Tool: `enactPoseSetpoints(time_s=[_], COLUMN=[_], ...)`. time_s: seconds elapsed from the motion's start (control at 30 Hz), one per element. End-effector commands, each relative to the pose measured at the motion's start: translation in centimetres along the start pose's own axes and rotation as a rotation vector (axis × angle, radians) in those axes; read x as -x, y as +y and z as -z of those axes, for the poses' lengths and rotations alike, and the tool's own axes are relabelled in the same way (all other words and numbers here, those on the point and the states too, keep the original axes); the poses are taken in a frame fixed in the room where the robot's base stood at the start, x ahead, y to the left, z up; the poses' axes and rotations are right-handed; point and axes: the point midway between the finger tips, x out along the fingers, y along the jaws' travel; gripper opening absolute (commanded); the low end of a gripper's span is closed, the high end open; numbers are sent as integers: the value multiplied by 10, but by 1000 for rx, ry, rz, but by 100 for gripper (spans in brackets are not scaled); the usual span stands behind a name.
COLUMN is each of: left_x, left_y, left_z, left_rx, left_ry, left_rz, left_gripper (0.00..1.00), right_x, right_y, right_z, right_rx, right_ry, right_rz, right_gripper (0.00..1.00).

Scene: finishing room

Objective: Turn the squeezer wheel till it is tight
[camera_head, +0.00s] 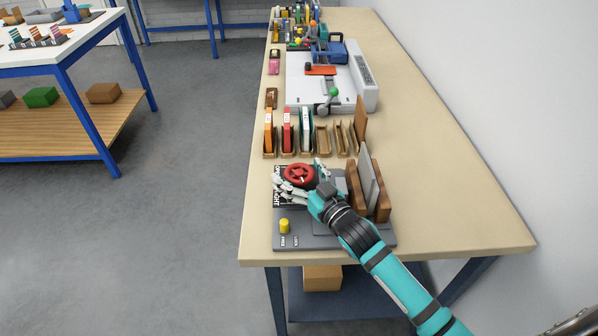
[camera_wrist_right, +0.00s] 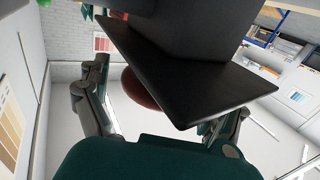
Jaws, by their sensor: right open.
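The red squeezer wheel (camera_head: 300,175) sits on a grey base plate (camera_head: 305,240) near the front of the bench. My right gripper (camera_head: 299,173) is open, with one finger on the left side of the wheel and the other on its right. I cannot tell whether the fingers touch the rim. In the right wrist view, the two open fingers (camera_wrist_right: 150,105) stand apart, and a rounded red part (camera_wrist_right: 142,88), likely the wheel, shows between them. A dark slab (camera_wrist_right: 190,70) hides much of it there. My left gripper is not in view.
A yellow knob (camera_head: 284,225) stands at the plate's front left. Upright brown and grey boards (camera_head: 370,180) stand close to the right of my gripper. Slotted holders with colored pieces (camera_head: 287,132) are behind. The bench's right side (camera_head: 450,190) is clear.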

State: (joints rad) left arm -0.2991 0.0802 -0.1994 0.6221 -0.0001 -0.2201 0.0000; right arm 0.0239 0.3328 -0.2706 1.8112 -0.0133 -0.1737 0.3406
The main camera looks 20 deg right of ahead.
Motion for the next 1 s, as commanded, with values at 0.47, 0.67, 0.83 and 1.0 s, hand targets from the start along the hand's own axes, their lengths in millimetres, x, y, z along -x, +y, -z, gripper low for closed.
enactPoseSetpoints(time_s=[0.47,0.67,0.83,1.0], left_x=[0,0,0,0], left_y=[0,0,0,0], left_z=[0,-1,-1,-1], left_rx=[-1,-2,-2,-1], left_ry=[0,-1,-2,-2], left_rz=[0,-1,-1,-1], left_gripper=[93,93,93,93], right_x=[-1,-1,-1,-1], right_y=[0,0,0,0], right_z=[0,0,0,0], right_rx=[0,1,1,1], right_ry=[0,0,0,0], right_rz=[0,0,0,0], right_gripper=[69,42,39,39])
